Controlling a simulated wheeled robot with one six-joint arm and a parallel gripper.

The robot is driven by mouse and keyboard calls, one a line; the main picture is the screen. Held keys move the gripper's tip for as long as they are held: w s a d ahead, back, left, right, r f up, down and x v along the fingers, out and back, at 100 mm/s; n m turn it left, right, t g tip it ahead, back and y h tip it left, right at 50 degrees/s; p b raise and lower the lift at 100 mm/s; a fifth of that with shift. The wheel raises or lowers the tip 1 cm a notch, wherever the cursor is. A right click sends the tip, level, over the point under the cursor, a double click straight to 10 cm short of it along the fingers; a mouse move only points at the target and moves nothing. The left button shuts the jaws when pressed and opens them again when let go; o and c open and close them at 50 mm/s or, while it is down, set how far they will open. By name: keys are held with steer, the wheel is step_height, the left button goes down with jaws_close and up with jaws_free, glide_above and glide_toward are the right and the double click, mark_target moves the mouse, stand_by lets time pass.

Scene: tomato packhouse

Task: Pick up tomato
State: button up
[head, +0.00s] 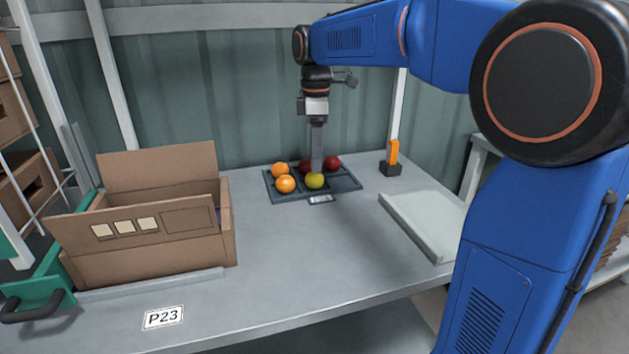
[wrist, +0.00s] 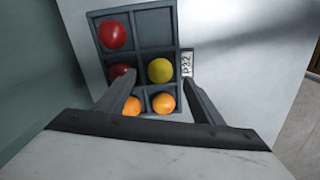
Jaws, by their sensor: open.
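A dark tray (head: 350,184) on the bench holds several tomatoes in its compartments. The yellow tomato (head: 315,181) is in the front middle compartment, and it also shows in the wrist view (wrist: 161,70). Two orange tomatoes (head: 285,184) are in the left compartments. A red tomato (head: 332,162) is at the back right. Another red tomato (wrist: 120,72) is at the back middle, partly hidden by a finger. My gripper (head: 317,168) points down over the tray, open and empty. In the wrist view its fingertips (wrist: 160,82) lie either side of the yellow tomato; contact cannot be told.
The front right compartment of the tray is empty. An open cardboard box (head: 150,262) stands at the left. A pale flat slab (head: 425,225) lies at the right, with an orange-topped device (head: 393,155) behind it.

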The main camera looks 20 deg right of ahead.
mark_target(314, 180)
steer(key=shift+f, duration=2.85)
steer(key=c, duration=0.8)
